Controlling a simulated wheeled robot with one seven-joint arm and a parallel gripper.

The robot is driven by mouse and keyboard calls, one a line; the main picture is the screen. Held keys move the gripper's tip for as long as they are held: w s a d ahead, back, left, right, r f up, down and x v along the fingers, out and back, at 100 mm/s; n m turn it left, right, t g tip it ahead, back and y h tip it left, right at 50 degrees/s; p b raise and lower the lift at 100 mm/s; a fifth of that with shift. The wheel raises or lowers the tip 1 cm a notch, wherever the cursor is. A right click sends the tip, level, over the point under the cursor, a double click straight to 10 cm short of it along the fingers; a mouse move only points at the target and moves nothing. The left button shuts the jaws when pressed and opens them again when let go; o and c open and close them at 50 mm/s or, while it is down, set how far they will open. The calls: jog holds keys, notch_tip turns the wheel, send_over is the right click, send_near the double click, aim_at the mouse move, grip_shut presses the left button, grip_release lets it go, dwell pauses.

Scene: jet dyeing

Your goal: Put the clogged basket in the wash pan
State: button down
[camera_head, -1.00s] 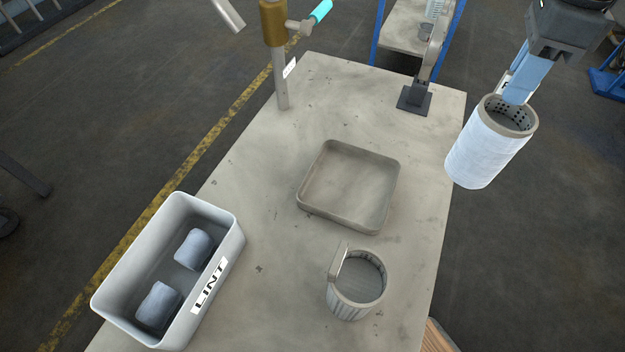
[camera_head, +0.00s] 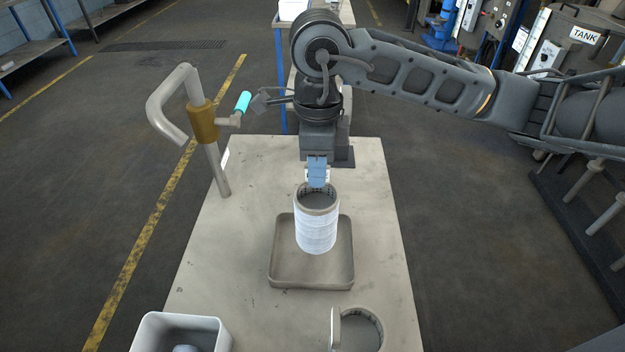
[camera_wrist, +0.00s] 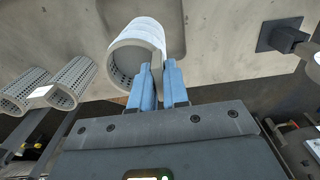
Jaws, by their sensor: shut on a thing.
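The clogged basket (camera_head: 316,228), a cylinder wrapped in white lint with a perforated rim, hangs upright from my gripper (camera_head: 317,184). The blue fingers are shut on its rim. It appears over the wash pan (camera_head: 281,276), a shallow square grey tray on the table; whether it touches the pan floor I cannot tell. In the wrist view the basket (camera_wrist: 140,38) shows its open end, with my gripper (camera_wrist: 158,70) pinching the rim. The pan is partly hidden behind the basket.
A second basket (camera_head: 360,332) without lint stands at the table's front. The white lint bin (camera_head: 180,325) is at front left. A bent pipe with a cyan-handled valve (camera_head: 205,125) rises at the table's left edge. The table's right side is clear.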

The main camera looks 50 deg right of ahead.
aim_at(313, 193)
jog(key=shift+w+a+f, duration=0.25)
jog(key=shift+w+f, duration=0.05)
jog(key=shift+f, duration=0.1)
jog(key=shift+f+p, duration=0.5)
jog(key=shift+f, duration=1.5)
jog(key=c, duration=1.1)
grip_release()
notch_tip(313, 193, up, 12)
jog(key=shift+r+b, duration=0.2)
jog(key=shift+b, duration=0.9)
